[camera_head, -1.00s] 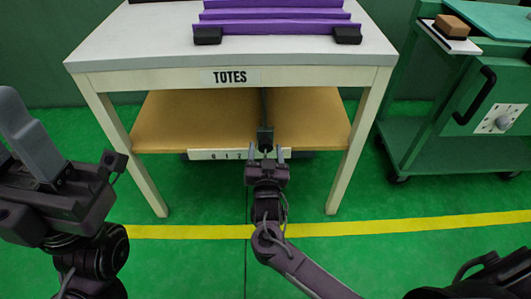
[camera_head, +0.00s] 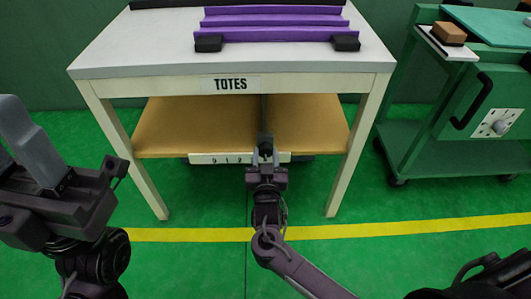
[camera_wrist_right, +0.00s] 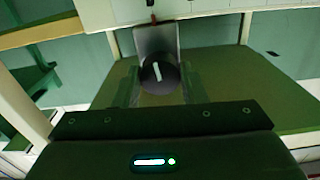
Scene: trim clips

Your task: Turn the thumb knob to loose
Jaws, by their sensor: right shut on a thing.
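The thumb knob (camera_wrist_right: 158,74) is a round black knob with a white line, seen in the right wrist view. Its line stands nearly upright, its top leaning slightly left. A grey plate (camera_wrist_right: 157,42) is behind it. My right gripper (camera_head: 266,163) is at the front of the TOTES table, by the white numbered strip under the shelf. It is shut on the knob, which sits between its fingers in the wrist view. In the head view the gripper mostly hides the knob. My left gripper (camera_head: 28,140) is at the left, away from the table; its jaw gap is unclear.
The table (camera_head: 150,62) carries a purple ridged rack (camera_head: 275,22) on black feet. Its tan shelf (camera_head: 195,125) is bare, with the numbered strip (camera_head: 215,159) below. A green cart (camera_head: 440,150) with a dial plate (camera_head: 495,123) stands at right. Green floor lies open in front.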

